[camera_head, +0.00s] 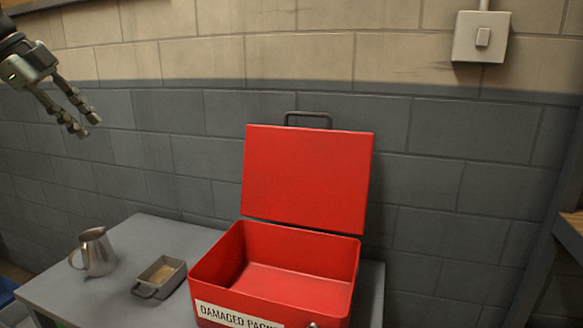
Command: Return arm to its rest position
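My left gripper (88,127) is at the upper left, raised in front of the wall and well above the table. Its two fingers are apart with nothing between them. My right gripper is not in the view. A red metal box (208,279) stands on the grey table (106,305) with its lid (307,178) raised upright at the back. The part of its inside that shows is empty. Its front label reads "DAMAGED PACK", with the end cut off.
A metal jug (94,252) and a small grey tray (169,273) with a handle stand on the table left of the box. A block wall (430,190) is behind, with a switch box (481,37) at upper right. A wooden surface (574,222) shows at the right edge.

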